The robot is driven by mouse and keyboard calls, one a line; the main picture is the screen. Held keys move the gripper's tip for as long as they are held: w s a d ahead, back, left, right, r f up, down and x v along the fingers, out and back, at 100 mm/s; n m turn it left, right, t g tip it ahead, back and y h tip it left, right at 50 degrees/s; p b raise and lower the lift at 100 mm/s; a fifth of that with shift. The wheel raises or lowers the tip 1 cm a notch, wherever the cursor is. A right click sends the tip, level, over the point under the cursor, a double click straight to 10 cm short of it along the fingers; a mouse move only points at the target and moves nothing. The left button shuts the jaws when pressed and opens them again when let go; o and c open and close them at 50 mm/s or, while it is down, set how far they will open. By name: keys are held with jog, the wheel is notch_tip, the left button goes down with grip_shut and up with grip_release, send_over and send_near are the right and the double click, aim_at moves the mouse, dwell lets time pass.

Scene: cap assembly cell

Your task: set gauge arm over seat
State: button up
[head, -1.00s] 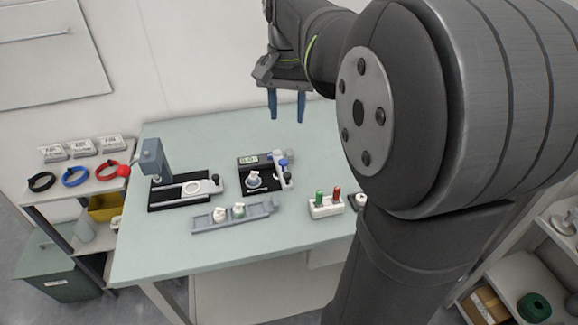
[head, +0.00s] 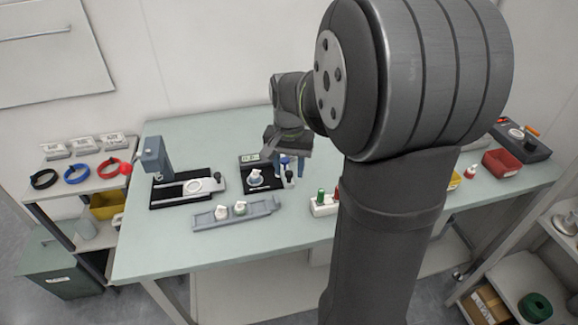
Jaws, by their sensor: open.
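The gauge (head: 252,158) is a dark block with a small lit display, standing mid-table. Its black base (head: 270,187) carries a seat with a small white and blue part (head: 255,178) on it. The gauge arm, with a blue piece and a black knob (head: 289,175), shows at the right side of the base, partly hidden by my gripper. My gripper (head: 288,167) is open, pointing down, with its blue fingers around or just in front of the arm's right end; I cannot tell whether they touch it.
A press (head: 153,157) with a black base stands at the left. A grey rail (head: 262,207) with two white parts lies in front. A white block with green and red pegs (head: 322,206) is right of it. Red bin (head: 502,163) and dark box stand far right.

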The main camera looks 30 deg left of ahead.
jog(key=shift+f, duration=0.1)
grip_shut()
dwell(0.3)
jog(key=a+m, duration=1.7)
jog(key=m, duration=0.1)
jog(key=shift+a, duration=0.25)
dwell(0.3)
